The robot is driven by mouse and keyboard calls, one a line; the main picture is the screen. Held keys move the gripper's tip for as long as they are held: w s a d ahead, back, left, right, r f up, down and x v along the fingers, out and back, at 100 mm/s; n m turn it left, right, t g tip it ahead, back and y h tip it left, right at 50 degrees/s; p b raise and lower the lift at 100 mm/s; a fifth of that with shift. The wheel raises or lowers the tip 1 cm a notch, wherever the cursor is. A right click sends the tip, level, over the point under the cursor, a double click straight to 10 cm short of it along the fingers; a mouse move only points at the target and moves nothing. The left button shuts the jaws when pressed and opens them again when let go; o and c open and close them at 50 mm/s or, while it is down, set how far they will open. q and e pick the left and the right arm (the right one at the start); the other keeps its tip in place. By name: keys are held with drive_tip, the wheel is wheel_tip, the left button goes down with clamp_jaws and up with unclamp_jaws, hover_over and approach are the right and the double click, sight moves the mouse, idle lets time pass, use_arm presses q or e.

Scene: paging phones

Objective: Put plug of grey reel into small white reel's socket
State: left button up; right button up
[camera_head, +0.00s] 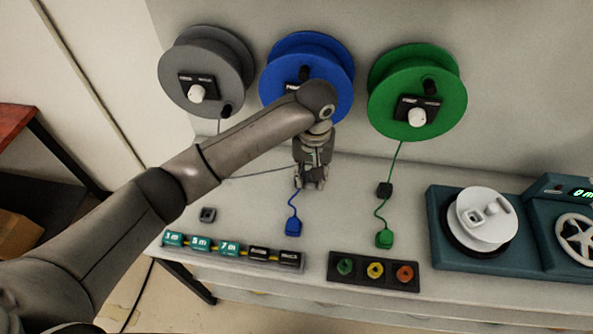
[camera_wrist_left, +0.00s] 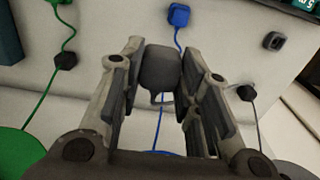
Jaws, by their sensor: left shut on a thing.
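The grey reel (camera_head: 190,60) hangs at the left of the wall panel, and its thin cord runs behind my arm toward the gripper. My left gripper (camera_head: 312,182) is shut on a dark grey block, which appears to be the grey plug (camera_wrist_left: 160,68); the left wrist view shows it between the fingers, above the table. The small white reel (camera_head: 480,232) lies on the teal machine at right, well away from the gripper. A small square opening, its socket (camera_head: 474,213), faces up. My right gripper is not in view.
The blue reel (camera_head: 343,60) and green reel (camera_head: 440,75) hang beside the grey one. Their cords end at a blue block (camera_head: 293,226) and a green block (camera_head: 384,238). An empty grey holder (camera_head: 207,214) sits left. Labelled tiles and a coloured-button panel (camera_head: 335,272) line the front.

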use_arm(q)
drive_tip(key=d, duration=1.1)
drive_tip(key=shift+s+d, duration=0.25)
drive_tip(key=shift+d, duration=0.15)
